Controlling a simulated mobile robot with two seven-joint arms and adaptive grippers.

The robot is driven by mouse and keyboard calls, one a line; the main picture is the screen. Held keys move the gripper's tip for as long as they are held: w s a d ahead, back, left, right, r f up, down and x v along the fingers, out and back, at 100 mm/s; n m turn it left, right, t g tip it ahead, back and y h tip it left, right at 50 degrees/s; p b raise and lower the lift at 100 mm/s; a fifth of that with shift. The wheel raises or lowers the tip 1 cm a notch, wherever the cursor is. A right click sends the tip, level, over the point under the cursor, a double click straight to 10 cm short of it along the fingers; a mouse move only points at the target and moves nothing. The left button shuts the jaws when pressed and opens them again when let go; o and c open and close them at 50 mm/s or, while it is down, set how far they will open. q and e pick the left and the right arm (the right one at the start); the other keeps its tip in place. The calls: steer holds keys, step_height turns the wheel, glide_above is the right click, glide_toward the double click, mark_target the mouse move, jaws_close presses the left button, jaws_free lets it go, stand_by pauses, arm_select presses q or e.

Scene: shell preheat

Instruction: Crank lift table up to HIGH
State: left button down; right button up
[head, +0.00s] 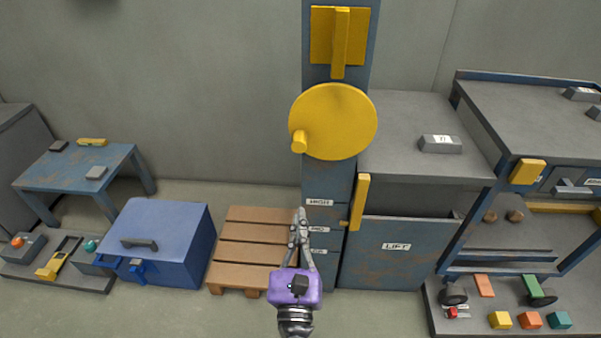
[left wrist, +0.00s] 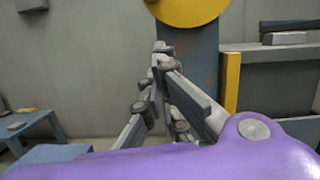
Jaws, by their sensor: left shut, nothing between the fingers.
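The lift table (head: 396,246) is a blue-grey cabinet with a "LIFT" label and a grey top (head: 410,115). Left of it stands a blue-grey column with a round yellow crank disc (head: 345,115) and a yellow knob (head: 299,142) at the disc's lower left. Labels run down the column, the top one seemingly HIGH (head: 320,202), with a MID label (head: 319,229) below. A small yellow pointer (head: 345,223) sits near the MID label. My left gripper (head: 300,212) is shut and empty, below the knob and in front of the column; the left wrist view shows its fingers (left wrist: 160,50) below the disc (left wrist: 188,10). My right gripper is not seen.
A yellow upright bar (head: 361,201) stands beside the column, and a yellow lever plate (head: 339,38) is above the disc. A wooden pallet (head: 250,249), a blue chest (head: 160,240) and a small blue table (head: 75,165) lie to the left. A workbench (head: 530,115) is at right.

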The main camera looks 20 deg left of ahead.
arm_select(q)
steer(key=w+a+r+p, duration=0.2)
steer(key=w+a+r, duration=0.1)
steer(key=w+r, duration=0.3)
steer(key=x, duration=0.2)
steer(key=shift+w, duration=0.45)
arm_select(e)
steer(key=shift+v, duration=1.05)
arm_select(q)
steer(key=shift+d, duration=0.1)
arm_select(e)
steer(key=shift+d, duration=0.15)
arm_select(q)
steer(key=shift+r, duration=0.1)
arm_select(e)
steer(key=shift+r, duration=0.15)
arm_select(q)
steer(key=shift+s+a+r+m+p, duration=0.1)
steer(key=shift+a+r+m+p, duration=0.1)
steer(key=shift+a+m+p, duration=0.15)
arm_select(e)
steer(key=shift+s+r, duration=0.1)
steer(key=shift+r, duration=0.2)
arm_select(q)
steer(key=shift+a+r+m+h+p, duration=0.1)
steer(key=shift+r+m+h+p, duration=0.05)
steer(key=shift+m+h+p, duration=0.15)
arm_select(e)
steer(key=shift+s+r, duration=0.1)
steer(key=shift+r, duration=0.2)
